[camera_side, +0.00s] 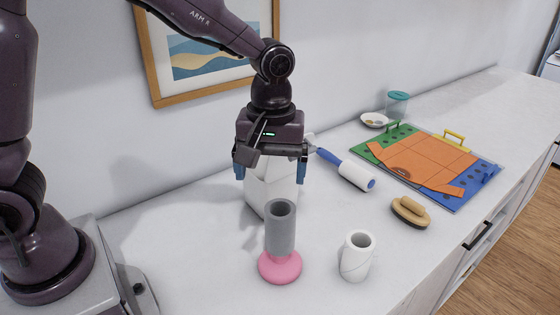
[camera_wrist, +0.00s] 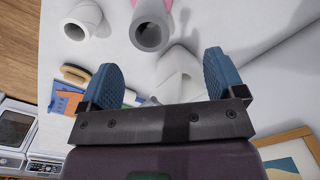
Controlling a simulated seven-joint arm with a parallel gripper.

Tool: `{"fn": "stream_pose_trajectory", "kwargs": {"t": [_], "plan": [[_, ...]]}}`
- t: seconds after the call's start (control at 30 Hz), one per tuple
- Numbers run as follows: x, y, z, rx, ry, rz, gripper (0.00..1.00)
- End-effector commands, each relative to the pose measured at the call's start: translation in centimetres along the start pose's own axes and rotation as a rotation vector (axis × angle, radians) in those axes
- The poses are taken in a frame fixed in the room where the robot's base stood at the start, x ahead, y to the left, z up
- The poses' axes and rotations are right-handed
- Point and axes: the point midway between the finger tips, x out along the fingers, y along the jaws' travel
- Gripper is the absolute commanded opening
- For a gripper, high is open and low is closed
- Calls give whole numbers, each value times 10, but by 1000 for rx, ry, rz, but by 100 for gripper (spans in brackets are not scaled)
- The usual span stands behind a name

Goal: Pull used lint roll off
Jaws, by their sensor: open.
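A grey hollow roll (camera_side: 281,228) stands upright on a round pink base (camera_side: 280,268) at the front centre of the counter. Its open end (camera_wrist: 149,32) also shows in the wrist view, with a bit of pink behind it. A white hollow roll (camera_side: 355,262) stands upright to its right, and it shows at the top left of the wrist view (camera_wrist: 85,18). My gripper (camera_side: 271,174) is open and empty, its blue fingers wide apart. It hangs above and behind the grey roll, apart from it. Which roll is the used one is not marked.
A white container (camera_side: 268,190) stands behind the grey roll, partly hidden by my gripper. A lint roller with a blue handle (camera_side: 346,171) lies to the right, near a brush (camera_side: 410,211) and a folding board (camera_side: 465,195) with an orange garment.

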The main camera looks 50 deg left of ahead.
Motion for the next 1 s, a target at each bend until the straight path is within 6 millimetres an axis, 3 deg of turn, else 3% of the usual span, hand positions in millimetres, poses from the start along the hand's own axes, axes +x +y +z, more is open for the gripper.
{"fn": "stream_pose_trajectory", "kwargs": {"t": [0.1, 0.2, 0.47, 1.0], "plan": [[-4, 14, -6, -226, 8, 21, 88], [-7, 16, -7, -352, 9, 28, 88], [6, 15, -7, -433, 7, 23, 88], [102, 16, -8, -430, 6, 22, 88]]}}
